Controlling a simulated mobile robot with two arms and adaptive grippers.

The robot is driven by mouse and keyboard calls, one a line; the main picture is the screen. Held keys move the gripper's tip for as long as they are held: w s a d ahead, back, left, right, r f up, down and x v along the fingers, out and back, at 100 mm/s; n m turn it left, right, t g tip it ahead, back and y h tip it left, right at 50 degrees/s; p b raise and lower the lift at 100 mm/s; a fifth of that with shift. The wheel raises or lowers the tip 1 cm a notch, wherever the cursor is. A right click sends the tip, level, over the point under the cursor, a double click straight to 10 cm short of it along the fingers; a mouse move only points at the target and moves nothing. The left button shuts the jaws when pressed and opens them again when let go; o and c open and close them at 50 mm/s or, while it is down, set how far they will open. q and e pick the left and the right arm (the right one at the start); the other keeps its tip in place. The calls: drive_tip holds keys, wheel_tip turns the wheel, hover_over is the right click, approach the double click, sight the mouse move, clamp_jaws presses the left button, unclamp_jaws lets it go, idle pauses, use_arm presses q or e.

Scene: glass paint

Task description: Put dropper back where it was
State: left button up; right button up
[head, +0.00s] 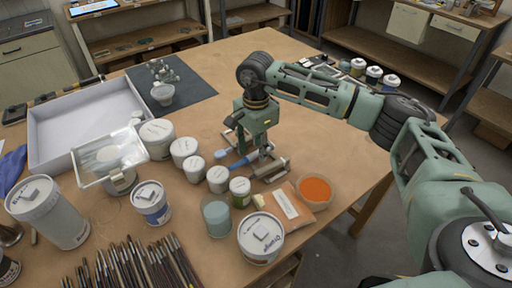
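A slim blue item with a pale bulb-like end, which looks like the dropper (239,162), lies at a slant low over the wooden table, among the jars. My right gripper (253,158) points down directly over it, with its fingers at or around the blue part. The fingers partly hide it, so I cannot tell whether they are closed on it or whether it touches the table. My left gripper is not in view.
White jars (186,153) crowd the left of the gripper. A glass of bluish liquid (216,215), a paper packet (288,207) and an orange bowl (314,190) stand in front. A white tray (50,140) and brushes (135,268) lie left. The table (330,140) is clear to the right.

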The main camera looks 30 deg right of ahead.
wheel_tip(320, 180, up, 12)
idle(0.6)
